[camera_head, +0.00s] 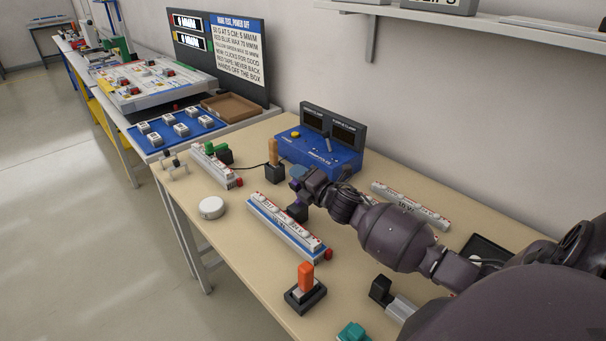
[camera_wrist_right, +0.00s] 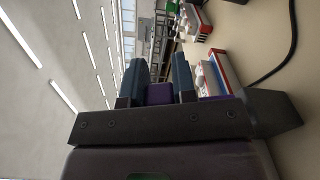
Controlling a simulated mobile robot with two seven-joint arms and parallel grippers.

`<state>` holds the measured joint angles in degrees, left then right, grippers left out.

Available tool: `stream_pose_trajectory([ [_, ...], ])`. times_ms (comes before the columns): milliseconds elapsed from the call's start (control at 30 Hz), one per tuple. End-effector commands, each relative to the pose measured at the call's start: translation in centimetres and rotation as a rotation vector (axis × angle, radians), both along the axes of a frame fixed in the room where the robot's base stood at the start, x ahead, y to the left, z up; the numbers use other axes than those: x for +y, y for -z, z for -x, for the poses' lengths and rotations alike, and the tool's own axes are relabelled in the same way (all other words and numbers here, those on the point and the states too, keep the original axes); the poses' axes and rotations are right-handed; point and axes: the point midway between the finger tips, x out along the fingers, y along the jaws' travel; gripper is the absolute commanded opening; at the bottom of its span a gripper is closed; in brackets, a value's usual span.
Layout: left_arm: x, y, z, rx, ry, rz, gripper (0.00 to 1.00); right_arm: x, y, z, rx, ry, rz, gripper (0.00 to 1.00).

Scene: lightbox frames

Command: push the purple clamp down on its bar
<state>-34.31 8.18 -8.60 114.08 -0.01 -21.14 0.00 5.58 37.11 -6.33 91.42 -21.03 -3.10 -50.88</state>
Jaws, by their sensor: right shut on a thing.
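My right gripper (camera_head: 299,175) reaches over the table from the right, above the far side of a white bar (camera_head: 282,228) with a blue base. In the wrist view the two dark blue-grey fingers (camera_wrist_right: 157,82) are shut on the purple clamp (camera_wrist_right: 159,94), of which only a small block shows between them. In the head view the clamp is mostly hidden by the gripper. I cannot tell whether it touches the bar below. A bar (camera_wrist_right: 214,74) with red and blue edges shows right of the fingers in the wrist view. My left gripper is not in view.
A blue box (camera_head: 318,152) with dark displays stands behind the gripper. A shorter bar (camera_head: 216,168) with a green clamp is at the left, a white puck (camera_head: 211,208) near it. An orange-handled block (camera_head: 305,277) stands in front. Another bar (camera_head: 410,207) lies behind my arm.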

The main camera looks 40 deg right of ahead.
Motion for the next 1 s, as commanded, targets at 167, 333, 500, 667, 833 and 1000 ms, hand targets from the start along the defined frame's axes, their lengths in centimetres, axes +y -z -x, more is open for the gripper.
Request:
stream_pose_trajectory([
  [167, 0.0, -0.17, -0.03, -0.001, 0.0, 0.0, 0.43, 0.5, -0.06, 0.05, -0.005, 0.0, 0.069, 0.0],
  [333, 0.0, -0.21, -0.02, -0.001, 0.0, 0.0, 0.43, 0.69, -0.05, 0.08, -0.008, 0.001, 0.103, 0.0],
  [500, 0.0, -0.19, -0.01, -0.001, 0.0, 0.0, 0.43, 0.74, -0.05, 0.08, -0.009, 0.001, 0.11, 0.0],
  [667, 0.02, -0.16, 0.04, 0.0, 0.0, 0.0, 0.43, 0.74, -0.04, 0.08, -0.008, 0.0, 0.11, 0.0],
  [833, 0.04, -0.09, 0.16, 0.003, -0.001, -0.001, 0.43, 0.73, -0.04, 0.08, -0.008, 0.0, 0.109, 0.38],
  [1000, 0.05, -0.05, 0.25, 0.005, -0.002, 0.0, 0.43, 0.74, -0.06, 0.07, -0.008, 0.0, 0.109, 0.51],
])
